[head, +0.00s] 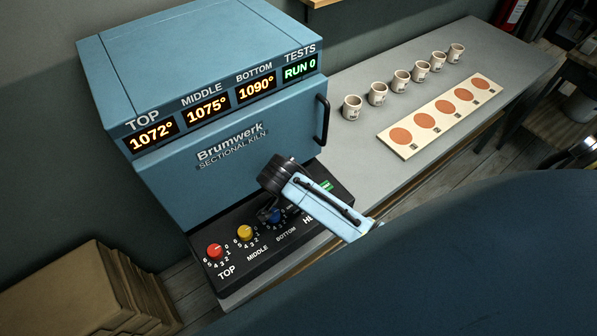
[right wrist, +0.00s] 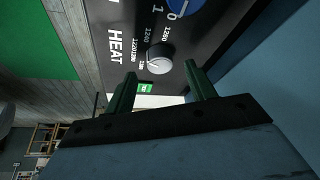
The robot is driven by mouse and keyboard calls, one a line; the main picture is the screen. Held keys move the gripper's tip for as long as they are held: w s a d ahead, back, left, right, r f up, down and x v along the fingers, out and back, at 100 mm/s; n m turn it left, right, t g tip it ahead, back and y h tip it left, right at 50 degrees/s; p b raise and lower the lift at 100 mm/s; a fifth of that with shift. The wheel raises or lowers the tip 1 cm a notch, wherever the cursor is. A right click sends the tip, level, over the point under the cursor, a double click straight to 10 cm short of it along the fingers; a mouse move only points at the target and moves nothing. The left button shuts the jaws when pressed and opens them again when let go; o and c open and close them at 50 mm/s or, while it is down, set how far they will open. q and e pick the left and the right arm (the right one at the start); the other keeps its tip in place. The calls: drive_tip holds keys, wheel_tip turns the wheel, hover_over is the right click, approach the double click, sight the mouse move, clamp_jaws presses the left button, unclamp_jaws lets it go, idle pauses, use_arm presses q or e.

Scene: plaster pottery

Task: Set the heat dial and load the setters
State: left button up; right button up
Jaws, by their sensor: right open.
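The kiln's black control panel (head: 250,270) has a red dial (head: 215,251), a yellow dial (head: 245,233) and a blue dial (head: 276,216). The heat dial is hidden behind my right arm in the head view. In the right wrist view the silver heat dial (right wrist: 159,59) sits under the HEAT label, ringed by numbers. My right gripper (right wrist: 160,84) is open and empty, its fingers pointing at the dial without visible contact. Several small pale cups (head: 401,80) stand in a row on the grey bench. A cream board (head: 441,114) with orange discs lies beside them. My left gripper is not in view.
The blue kiln (head: 225,160) is closed, with a black door handle (head: 322,120); its displays read 1072°, 1075°, 1090° and RUN 0. A small green label (right wrist: 145,88) is next to the heat dial. The grey bench (head: 480,45) has free room around the cups.

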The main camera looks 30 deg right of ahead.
drive_tip(key=x, duration=0.2)
drive_tip(key=shift+d+f, duration=0.15)
drive_tip(key=shift+f, duration=0.05)
drive_tip(key=shift+w+f, duration=0.1)
drive_tip(key=shift+f, duration=0.1)
drive_tip(key=shift+c, duration=0.4)
drive_tip(key=c, duration=0.9)
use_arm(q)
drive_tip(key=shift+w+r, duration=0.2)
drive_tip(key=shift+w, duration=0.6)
